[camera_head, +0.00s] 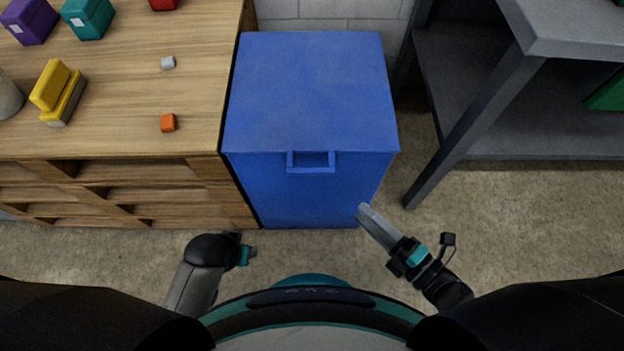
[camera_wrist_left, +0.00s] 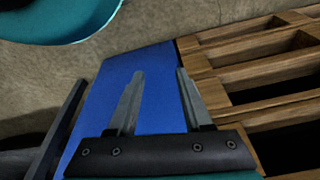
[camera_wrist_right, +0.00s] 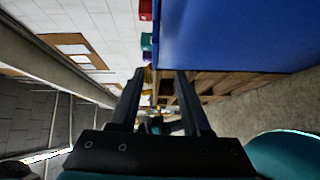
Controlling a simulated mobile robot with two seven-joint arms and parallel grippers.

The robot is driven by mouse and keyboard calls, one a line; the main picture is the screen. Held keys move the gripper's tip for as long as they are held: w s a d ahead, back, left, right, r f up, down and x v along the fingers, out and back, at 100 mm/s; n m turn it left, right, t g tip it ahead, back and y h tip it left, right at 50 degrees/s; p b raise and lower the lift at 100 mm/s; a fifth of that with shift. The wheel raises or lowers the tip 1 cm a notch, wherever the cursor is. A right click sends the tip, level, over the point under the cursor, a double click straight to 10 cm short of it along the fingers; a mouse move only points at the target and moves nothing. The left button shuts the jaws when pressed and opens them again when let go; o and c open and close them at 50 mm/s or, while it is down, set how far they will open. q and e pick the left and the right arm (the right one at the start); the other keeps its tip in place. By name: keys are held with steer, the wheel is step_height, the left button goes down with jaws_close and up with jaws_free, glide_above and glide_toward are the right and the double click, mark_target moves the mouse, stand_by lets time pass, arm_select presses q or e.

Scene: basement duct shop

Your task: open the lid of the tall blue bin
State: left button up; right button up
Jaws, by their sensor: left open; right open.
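The tall blue bin (camera_head: 320,200) stands upright in the middle of the head view, with its flat blue lid (camera_head: 312,90) shut on top. A small handle (camera_head: 311,161) sticks out at the lid's front edge. My right gripper (camera_head: 362,209) is open and empty in front of the bin's front right side, below the lid and apart from the handle. It also shows in the right wrist view (camera_wrist_right: 158,75), beside the bin (camera_wrist_right: 230,35). My left gripper (camera_wrist_left: 160,75) is open and empty in the left wrist view, with the bin (camera_wrist_left: 155,60) beyond its fingers. In the head view its fingers are mostly hidden.
A wooden workbench (camera_head: 130,100) with open cubbies stands against the bin's left. It carries purple (camera_head: 30,22), teal (camera_head: 88,18) and yellow (camera_head: 57,90) objects. A grey metal shelf (camera_head: 540,140) stands on the right. A pale block wall (camera_head: 330,22) is behind. The front floor is clear.

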mark_target(311, 170)
steer(key=shift+n+y, duration=0.5)
steer(key=shift+n, duration=0.1)
steer(key=b+x, duration=0.1)
steer(key=x, duration=0.4)
steer(key=b+x, duration=0.1)
steer(key=x, duration=0.3)
steer(key=b+x, duration=0.1)
steer(key=x, duration=0.4)
steer(key=shift+a, duration=0.55)
arm_select(q)
step_height(311, 170, up, 6)
steer(key=w+t, duration=0.1)
steer(key=w, duration=0.1)
steer(key=shift+w+d+f, duration=0.15)
steer(key=shift+w+d, duration=0.05)
steer(key=shift+w, duration=0.05)
arm_select(e)
steer(key=shift+w+a, duration=0.2)
steer(key=shift+a, duration=0.05)
jaws_close()
